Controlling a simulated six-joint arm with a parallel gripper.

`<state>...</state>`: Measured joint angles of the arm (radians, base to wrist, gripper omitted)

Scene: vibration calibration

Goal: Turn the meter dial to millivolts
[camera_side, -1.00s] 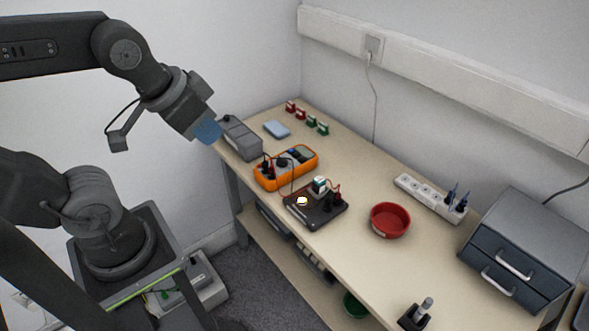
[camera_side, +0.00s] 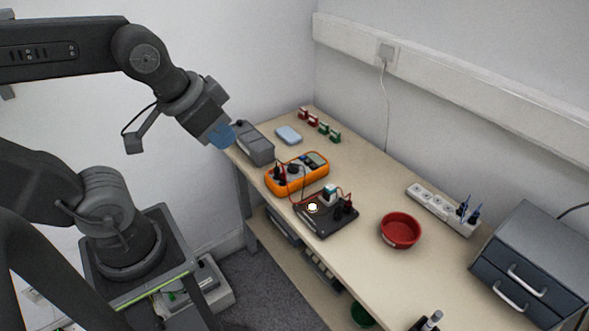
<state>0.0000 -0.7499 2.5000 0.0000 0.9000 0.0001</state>
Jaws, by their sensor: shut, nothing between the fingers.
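The orange multimeter (camera_side: 313,178) lies on the wooden bench, left of its middle. Its dark dial (camera_side: 293,168) shows on its face, but its setting is too small to read. Red and black leads run from the meter to a black board (camera_side: 330,220) with a bright round spot and a small white block on it. My gripper (camera_side: 222,134), with blue at its end, is above the left edge of the bench, up and to the left of the meter. It is shut, empty and clear of the meter.
A grey box (camera_side: 255,147) stands beside the meter, close to my gripper. A blue pad (camera_side: 288,135) and red and green clips (camera_side: 320,127) lie behind. A red bowl (camera_side: 399,231), a power strip (camera_side: 440,207) and a grey drawer unit (camera_side: 530,262) stand to the right.

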